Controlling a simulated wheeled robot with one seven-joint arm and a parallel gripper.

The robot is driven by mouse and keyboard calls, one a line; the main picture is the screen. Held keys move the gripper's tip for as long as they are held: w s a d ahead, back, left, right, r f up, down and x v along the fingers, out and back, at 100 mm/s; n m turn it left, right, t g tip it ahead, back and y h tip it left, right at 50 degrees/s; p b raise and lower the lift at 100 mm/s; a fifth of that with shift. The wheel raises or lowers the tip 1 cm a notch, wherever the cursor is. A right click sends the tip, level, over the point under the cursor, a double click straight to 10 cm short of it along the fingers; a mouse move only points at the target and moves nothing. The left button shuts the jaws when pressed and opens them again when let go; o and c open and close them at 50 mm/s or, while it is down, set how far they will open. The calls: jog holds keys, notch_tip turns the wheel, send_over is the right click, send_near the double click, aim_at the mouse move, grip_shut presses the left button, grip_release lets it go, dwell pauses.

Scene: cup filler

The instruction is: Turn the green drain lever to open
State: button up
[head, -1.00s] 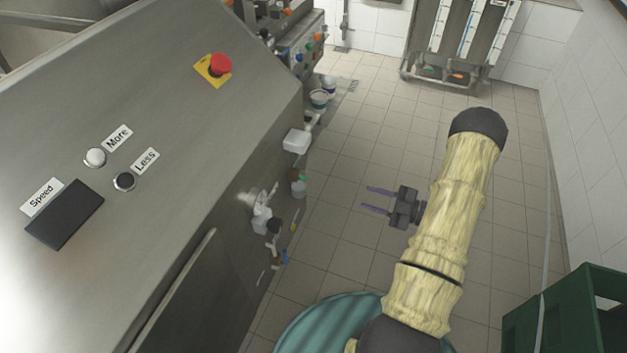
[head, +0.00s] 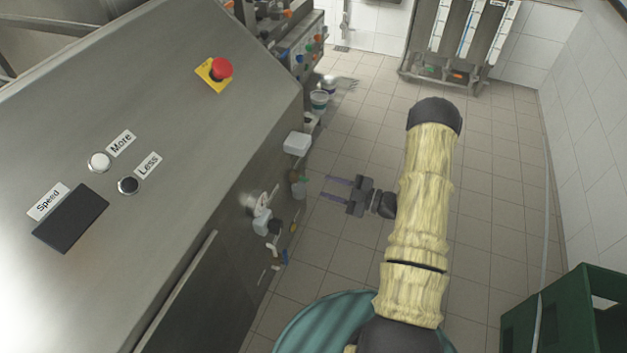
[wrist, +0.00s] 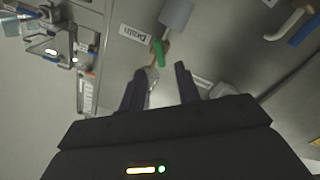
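The green drain lever (wrist: 159,52) shows in the wrist view, beside the "Drain" label (wrist: 134,36) on the machine's steel side. My gripper (wrist: 153,73) is open, and its two dark fingers point at the machine. The lever lies a little beyond the fingertips and roughly between their lines; nothing is between the fingers. In the head view, my gripper (head: 338,188) is to the right of the machine's side, with a visible gap. A small green part (head: 297,179) near its fingertips is too small there to name surely.
The steel machine (head: 130,110) fills the left, with a red emergency button (head: 221,68) on top. In the wrist view, a blue-handled valve (wrist: 308,28) is at the upper right. A green crate (head: 565,325) stands at lower right.

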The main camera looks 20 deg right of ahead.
aim_at(308, 180)
jog(key=x, duration=0.5)
jog(key=shift+w+a, duration=0.25)
jog(key=shift+a, duration=0.1)
grip_shut()
